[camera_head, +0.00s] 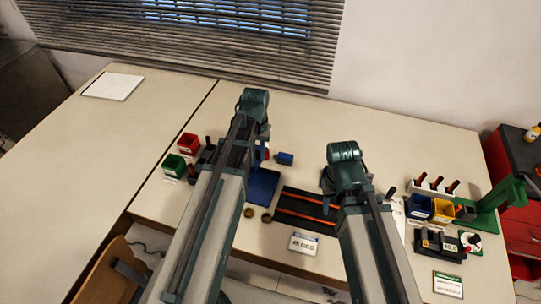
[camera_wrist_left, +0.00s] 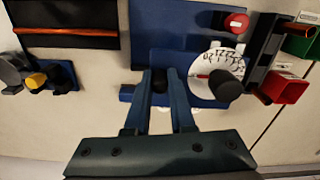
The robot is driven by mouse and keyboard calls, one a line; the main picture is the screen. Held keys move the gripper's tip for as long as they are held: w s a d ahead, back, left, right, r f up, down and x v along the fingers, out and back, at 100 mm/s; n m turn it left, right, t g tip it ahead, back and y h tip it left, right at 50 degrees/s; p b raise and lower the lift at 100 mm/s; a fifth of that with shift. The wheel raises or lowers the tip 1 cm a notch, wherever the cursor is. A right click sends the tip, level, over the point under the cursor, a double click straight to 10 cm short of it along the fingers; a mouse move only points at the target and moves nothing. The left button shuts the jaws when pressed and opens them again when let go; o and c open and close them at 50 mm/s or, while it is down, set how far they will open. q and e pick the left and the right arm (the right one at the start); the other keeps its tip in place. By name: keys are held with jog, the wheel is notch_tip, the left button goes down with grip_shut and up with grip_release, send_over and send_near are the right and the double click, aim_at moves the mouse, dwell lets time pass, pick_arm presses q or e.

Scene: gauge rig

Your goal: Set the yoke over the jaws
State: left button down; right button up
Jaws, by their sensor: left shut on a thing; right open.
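My left gripper (camera_wrist_left: 162,85) is shut on a blue piece (camera_wrist_left: 127,94) in the left wrist view. The piece sticks out to the left of the fingers, and the fingers hide much of it. A dark round part shows between the fingers. A white dial (camera_wrist_left: 203,62) with black marks and a dark knob (camera_wrist_left: 226,85) lies just right of them. In the head view my left arm hides the left gripper's fingers. My right gripper (camera_head: 328,180) is open, mostly covered by its own arm. I cannot tell which parts are the jaws.
A blue plate (camera_wrist_left: 170,28) lies under the dial, beside a black tray with an orange bar (camera_head: 305,205). A small blue block (camera_head: 285,158) stands behind. Red (camera_head: 188,143) and green (camera_head: 174,166) bins are left. A green stand (camera_head: 503,193) and a tool rack (camera_head: 433,186) are right.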

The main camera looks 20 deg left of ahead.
pick_arm(q)
jog(key=a, duration=0.5)
jog(key=shift+w, duration=0.1)
jog(key=c, duration=0.8)
grip_release()
jog(key=shift+a, duration=0.15)
jog(key=shift+o, duration=0.2)
jog(key=shift+r, duration=0.1)
jog(key=shift+r+p, duration=0.55)
jog(key=shift+p, duration=0.1)
notch_tip(320, 180, up, 13)
jog(key=p, duration=1.2)
jog(key=shift+f+p, duration=0.2)
jog(key=shift+p, duration=0.1)
